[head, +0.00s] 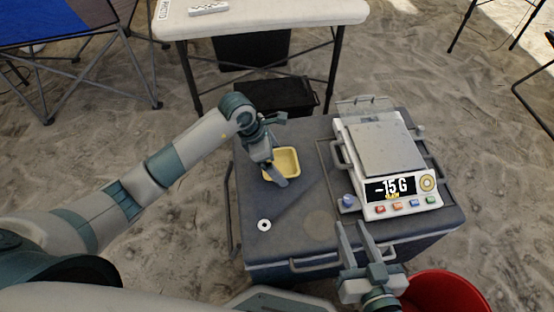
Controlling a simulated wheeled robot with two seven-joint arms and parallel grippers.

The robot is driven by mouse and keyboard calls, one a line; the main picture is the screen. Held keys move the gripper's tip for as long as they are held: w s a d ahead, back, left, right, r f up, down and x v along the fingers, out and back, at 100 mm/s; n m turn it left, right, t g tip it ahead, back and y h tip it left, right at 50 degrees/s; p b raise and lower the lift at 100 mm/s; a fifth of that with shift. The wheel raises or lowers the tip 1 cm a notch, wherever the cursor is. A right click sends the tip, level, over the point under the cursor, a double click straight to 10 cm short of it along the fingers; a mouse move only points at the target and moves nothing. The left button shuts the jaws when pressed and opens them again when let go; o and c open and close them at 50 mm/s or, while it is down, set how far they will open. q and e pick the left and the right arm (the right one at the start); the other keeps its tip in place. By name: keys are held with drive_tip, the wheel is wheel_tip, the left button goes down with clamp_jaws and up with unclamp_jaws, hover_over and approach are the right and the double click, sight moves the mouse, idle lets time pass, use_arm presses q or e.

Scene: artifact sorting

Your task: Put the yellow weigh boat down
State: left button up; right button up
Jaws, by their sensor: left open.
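The yellow weigh boat (289,161) is a shallow square dish on the dark grey top of the case, left of the scale. It looks upright, and its inside looks empty.
The white scale (383,150), its display reading about -15 G, fills the case's right side. A small white ring (264,225) lies front left on the case top (295,208). A red bucket (445,292) stands at front right. A white table (262,17) is behind.

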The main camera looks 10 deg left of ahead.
use_arm(q)
drive_tip(key=shift+r, duration=0.1)
drive_tip(key=p+v, duration=0.1)
drive_tip(key=v, duration=1.1)
drive_tip(key=shift+p, duration=0.3)
use_arm(e)
wheel_tip(320, 180, down, 5)
drive_tip(key=s+d+g+h, duration=0.1)
drive_tip(key=s+d+g, duration=0.1)
drive_tip(key=g, duration=0.1)
drive_tip(key=shift+s, duration=0.35)
